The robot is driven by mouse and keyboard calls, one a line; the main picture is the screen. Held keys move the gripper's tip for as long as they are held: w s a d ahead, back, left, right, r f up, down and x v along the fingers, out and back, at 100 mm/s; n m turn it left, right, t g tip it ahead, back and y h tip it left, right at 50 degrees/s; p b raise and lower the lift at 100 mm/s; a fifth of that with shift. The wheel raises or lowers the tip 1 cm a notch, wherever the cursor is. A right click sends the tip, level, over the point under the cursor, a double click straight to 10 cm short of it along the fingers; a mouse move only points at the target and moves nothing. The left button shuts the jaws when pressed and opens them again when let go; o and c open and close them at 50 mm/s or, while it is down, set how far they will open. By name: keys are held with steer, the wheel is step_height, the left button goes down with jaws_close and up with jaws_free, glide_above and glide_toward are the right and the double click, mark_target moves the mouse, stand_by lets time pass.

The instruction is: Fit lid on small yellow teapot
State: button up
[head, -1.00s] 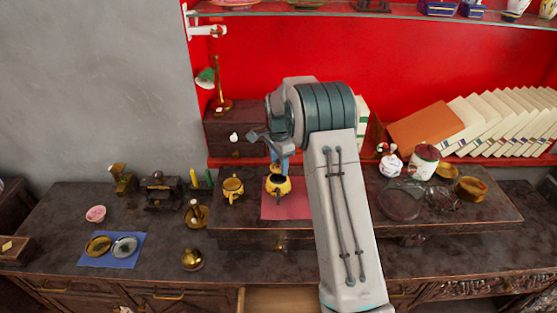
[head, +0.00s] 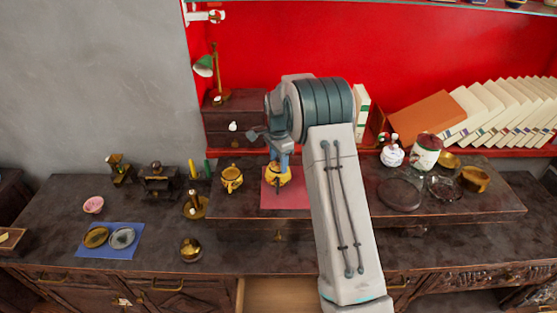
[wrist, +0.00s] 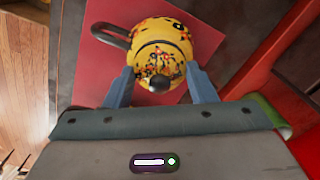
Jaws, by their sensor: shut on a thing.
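A yellow teapot (head: 279,179) with a dark handle and floral pattern stands on a red mat (head: 298,198) on the raised dark wooden stand. In the wrist view the teapot (wrist: 190,32) lies just ahead of my gripper (wrist: 160,86). A yellow floral lid (wrist: 158,62) with a dark round knob is between my fingers, and my gripper is shut on it. In the head view my gripper (head: 279,158) points down over the teapot's top. The lid is at the teapot's mouth, but I cannot tell whether it is fully seated.
A brown drawer box (head: 236,118) is behind. A blue mat (head: 128,251) with two round pieces and brass items are on the lower left counter. A drawer (head: 280,294) is open below.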

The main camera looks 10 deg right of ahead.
steer(key=shift+s+f+b, duration=0.2)
steer(key=shift+f+b, duration=0.15)
steer(key=shift+f, duration=0.2)
steer(key=o, duration=1)
steer(key=shift+f, duration=0.1)
steer(key=shift+o, duration=0.2)
steer(key=shift+w, duration=0.2)
step_height(320, 180, up, 14)
steer(key=b, duration=0.1)
steer(key=shift+b, duration=0.4)
